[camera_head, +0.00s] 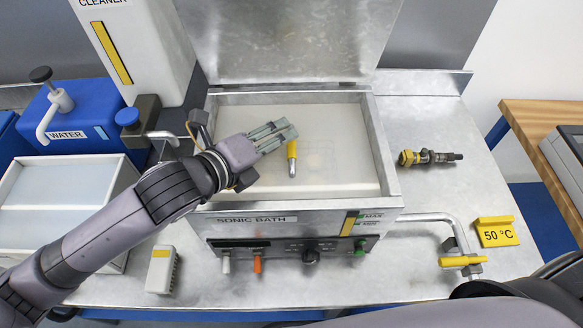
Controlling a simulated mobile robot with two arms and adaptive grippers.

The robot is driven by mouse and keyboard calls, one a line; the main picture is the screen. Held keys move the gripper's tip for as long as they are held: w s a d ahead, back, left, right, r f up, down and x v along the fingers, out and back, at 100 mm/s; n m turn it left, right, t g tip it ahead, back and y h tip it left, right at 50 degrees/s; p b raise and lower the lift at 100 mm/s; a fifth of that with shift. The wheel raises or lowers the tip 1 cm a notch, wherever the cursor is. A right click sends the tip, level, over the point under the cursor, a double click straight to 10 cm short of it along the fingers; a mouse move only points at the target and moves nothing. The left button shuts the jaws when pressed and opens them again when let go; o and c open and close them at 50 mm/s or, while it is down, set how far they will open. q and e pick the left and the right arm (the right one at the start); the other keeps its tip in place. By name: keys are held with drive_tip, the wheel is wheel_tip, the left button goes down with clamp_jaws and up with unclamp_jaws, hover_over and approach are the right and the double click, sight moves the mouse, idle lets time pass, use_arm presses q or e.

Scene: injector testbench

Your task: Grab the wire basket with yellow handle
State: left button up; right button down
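The sonic bath (389,160) is an open metal tank with its lid raised at the back and pale, cloudy liquid inside. A short upright yellow handle (292,158) with a pale lower end shows in the bath. The wire mesh of the basket cannot be made out in the liquid. My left gripper (286,130) reaches in from the left over the bath. Its grey fingers lie just above and left of the handle's top in the picture. I cannot tell whether they touch it or how far apart they are. My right gripper is not in view.
A yellow and dark injector (430,157) lies on the metal bench right of the bath. A white tray (112,190), a blue water container (85,115) and a cleaner container (150,50) stand left.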

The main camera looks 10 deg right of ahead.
use_arm(q)
drive_tip(key=p+x, duration=0.1)
drive_tip(key=x, duration=0.4)
drive_tip(key=shift+a+f+p, duration=0.15)
drive_tip(key=shift+p, duration=0.15)
drive_tip(key=shift+a, duration=0.1)
drive_tip(key=shift+c, duration=0.7)
drive_tip(key=c, duration=0.4)
clamp_jaws()
